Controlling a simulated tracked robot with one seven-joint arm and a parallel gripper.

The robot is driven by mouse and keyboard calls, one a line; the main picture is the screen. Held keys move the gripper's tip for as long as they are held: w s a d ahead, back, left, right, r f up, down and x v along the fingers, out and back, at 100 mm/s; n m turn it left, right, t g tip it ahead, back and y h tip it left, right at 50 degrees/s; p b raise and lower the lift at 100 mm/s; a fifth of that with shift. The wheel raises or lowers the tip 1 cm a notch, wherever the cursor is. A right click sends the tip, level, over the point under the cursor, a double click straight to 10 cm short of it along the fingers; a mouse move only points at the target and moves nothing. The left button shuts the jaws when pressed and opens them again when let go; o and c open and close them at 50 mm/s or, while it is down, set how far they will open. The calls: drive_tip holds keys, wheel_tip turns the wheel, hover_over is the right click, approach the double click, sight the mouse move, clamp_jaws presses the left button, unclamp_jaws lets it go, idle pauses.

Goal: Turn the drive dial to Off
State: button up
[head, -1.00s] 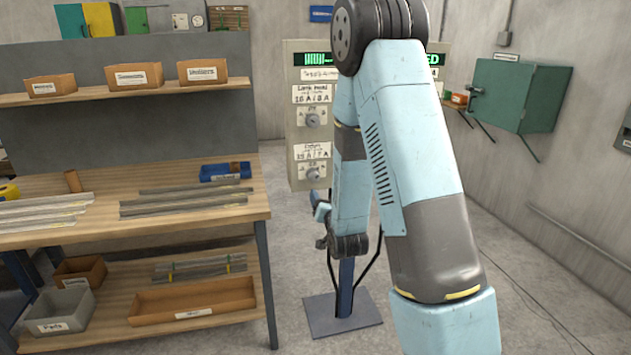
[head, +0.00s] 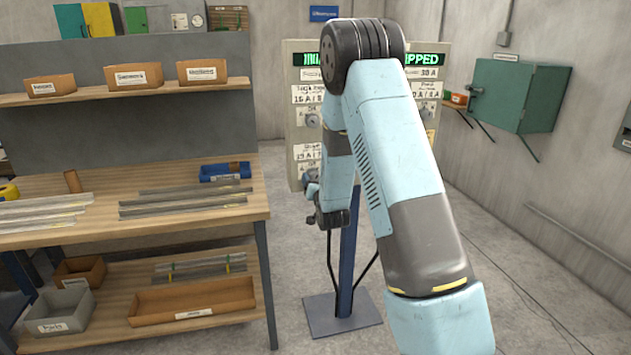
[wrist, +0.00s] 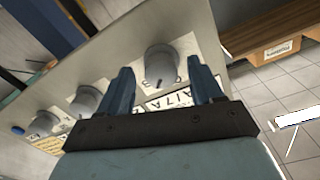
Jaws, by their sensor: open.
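The control panel (head: 303,170) stands on a blue post behind my arm, which hides its middle. A green display (head: 425,59) at its top right ends in "PPED". Grey dials (head: 312,121) sit beside labels on its face. In the wrist view, my gripper (wrist: 160,68) is open, with a blue finger on each side of a round grey dial (wrist: 162,62). I cannot tell whether the fingers touch it. Two more grey dials (wrist: 86,100) (wrist: 44,123) lie in a row to the left. I cannot read which dial is the drive dial.
A wooden workbench (head: 100,240) with metal strips and a shelf of labelled boxes (head: 134,76) stands left of the panel. A green wall cabinet (head: 514,95) hangs at the right.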

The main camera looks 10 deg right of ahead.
drive_tip(key=shift+w, duration=0.6)
drive_tip(key=shift+c, duration=0.4)
